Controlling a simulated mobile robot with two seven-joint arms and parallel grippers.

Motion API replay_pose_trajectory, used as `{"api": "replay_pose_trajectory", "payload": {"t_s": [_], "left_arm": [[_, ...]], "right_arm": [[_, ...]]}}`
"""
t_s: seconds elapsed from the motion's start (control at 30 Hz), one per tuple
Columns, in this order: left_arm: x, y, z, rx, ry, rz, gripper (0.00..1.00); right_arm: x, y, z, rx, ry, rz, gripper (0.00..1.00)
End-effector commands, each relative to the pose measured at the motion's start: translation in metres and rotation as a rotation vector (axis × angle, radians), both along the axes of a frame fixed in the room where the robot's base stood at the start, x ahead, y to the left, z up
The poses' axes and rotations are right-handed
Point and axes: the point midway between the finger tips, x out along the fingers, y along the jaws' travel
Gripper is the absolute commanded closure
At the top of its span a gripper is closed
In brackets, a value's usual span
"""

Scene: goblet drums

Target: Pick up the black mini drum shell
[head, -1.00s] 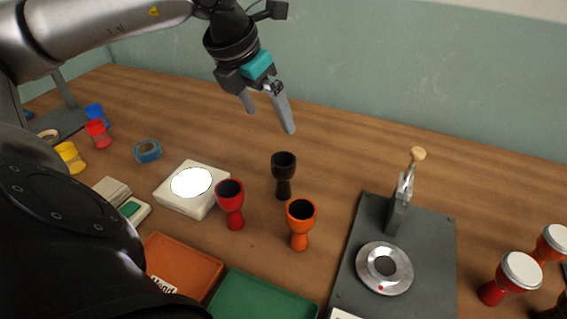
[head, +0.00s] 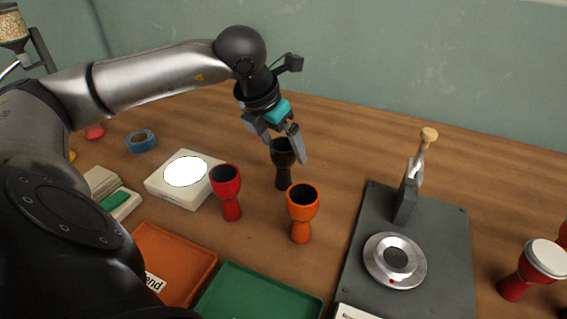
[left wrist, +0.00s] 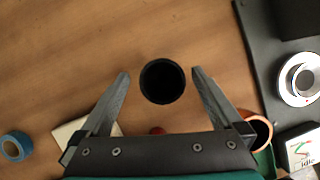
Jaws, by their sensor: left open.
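The black mini drum shell (head: 283,172) stands upright on the wooden table in the head view, behind the red and orange shells. My left gripper (head: 288,148) is open right at its upper part, and one finger covers part of its right side. In the left wrist view the black shell (left wrist: 162,82) shows from above as a dark round mouth. It lies between the two open fingertips of the left gripper (left wrist: 160,75), with a gap on each side. Whether the fingers reach below its rim I cannot tell. My right gripper is not in view.
A red shell (head: 228,194) and an orange shell (head: 301,212) stand close in front. A dark press plate (head: 440,255) with a lever lies right. A white pad (head: 160,183), blue tape (head: 140,141), an orange tray (head: 180,250) and a green tray (head: 255,295) lie left and front.

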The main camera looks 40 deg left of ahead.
Motion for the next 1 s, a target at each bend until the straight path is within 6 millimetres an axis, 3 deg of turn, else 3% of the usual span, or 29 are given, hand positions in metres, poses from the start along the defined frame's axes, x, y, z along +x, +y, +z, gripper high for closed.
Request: {"api": "replay_pose_trajectory", "payload": {"t_s": [0.5,0.87,1.0], "left_arm": [[0.017,-0.003,-0.045,-0.002,0.0,0.0,0.0],[0.02,-0.003,-0.049,-0.001,-0.001,0.0,0.0],[0.02,-0.003,-0.049,-0.001,-0.001,0.0,0.15]], "right_arm": [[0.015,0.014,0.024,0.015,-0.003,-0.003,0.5],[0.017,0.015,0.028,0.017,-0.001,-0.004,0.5],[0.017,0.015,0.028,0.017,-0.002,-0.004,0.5]]}}
